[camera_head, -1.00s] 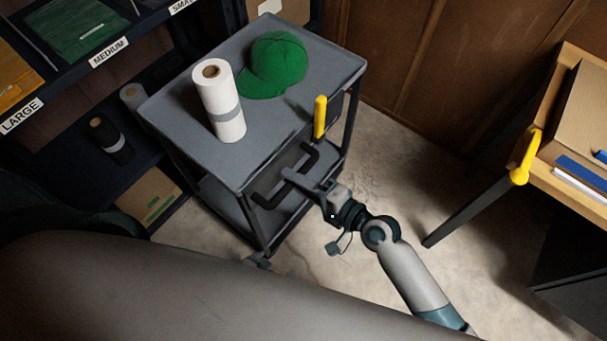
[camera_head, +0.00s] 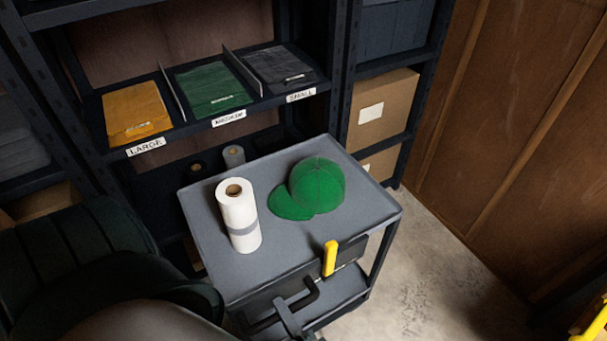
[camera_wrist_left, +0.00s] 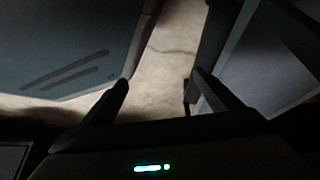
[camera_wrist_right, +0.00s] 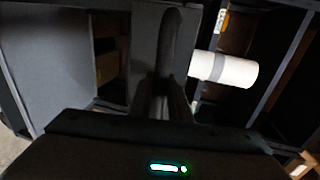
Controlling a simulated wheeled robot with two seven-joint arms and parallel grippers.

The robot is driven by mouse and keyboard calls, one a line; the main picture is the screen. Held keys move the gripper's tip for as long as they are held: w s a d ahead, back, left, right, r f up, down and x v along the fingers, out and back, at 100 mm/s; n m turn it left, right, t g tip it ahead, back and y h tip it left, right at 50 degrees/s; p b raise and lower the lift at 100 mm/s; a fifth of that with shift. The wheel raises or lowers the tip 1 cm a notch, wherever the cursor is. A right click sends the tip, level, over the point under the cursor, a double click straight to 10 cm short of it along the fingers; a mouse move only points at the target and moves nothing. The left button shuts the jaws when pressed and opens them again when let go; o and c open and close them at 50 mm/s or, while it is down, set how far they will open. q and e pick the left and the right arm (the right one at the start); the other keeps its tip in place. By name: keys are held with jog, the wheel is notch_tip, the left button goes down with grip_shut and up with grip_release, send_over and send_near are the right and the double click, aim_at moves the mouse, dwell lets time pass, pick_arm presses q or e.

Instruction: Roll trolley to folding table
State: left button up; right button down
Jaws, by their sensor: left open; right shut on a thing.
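The grey trolley (camera_head: 352,240) stands in the lower middle of the head view, in front of the shelving. On its top lie a white roll (camera_head: 240,215) with a grey band and a green cap (camera_head: 318,186). A yellow lever (camera_head: 330,258) is at its near edge. My right gripper (camera_head: 290,318) is shut on the trolley's dark handle (camera_head: 312,290); the right wrist view shows the fingers (camera_wrist_right: 165,95) around it. My left gripper (camera_wrist_left: 158,82) is open and empty above pale floor. The folding table is mostly out of view; a yellow piece (camera_head: 595,326) shows at the lower right edge.
Dark shelving (camera_head: 240,118) with orange, green and dark packs stands close behind the trolley. Cardboard boxes (camera_head: 383,108) sit on shelves at right. A brown wood wall (camera_head: 510,120) bounds the right. Bare concrete floor (camera_head: 430,270) lies right of the trolley.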

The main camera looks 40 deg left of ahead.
jog(key=s+a, duration=0.1)
jog(key=s, duration=0.4)
jog(key=s+a, duration=0.1)
jog(key=s, duration=0.1)
jog(key=shift+s+a+p, duration=0.3)
jog(key=shift+a+p, duration=0.05)
jog(key=shift+s+a, duration=0.15)
jog(key=shift+s, duration=0.3)
pick_arm(q)
jog(key=s, duration=0.1)
jog(key=s+a, duration=0.1)
jog(key=s+f+g, duration=0.1)
jog(key=shift+s+a, duration=0.1)
jog(key=shift+a, duration=0.1)
pick_arm(e)
jog(key=c, duration=1.6)
grip_release()
jog(key=shift+c, duration=0.2)
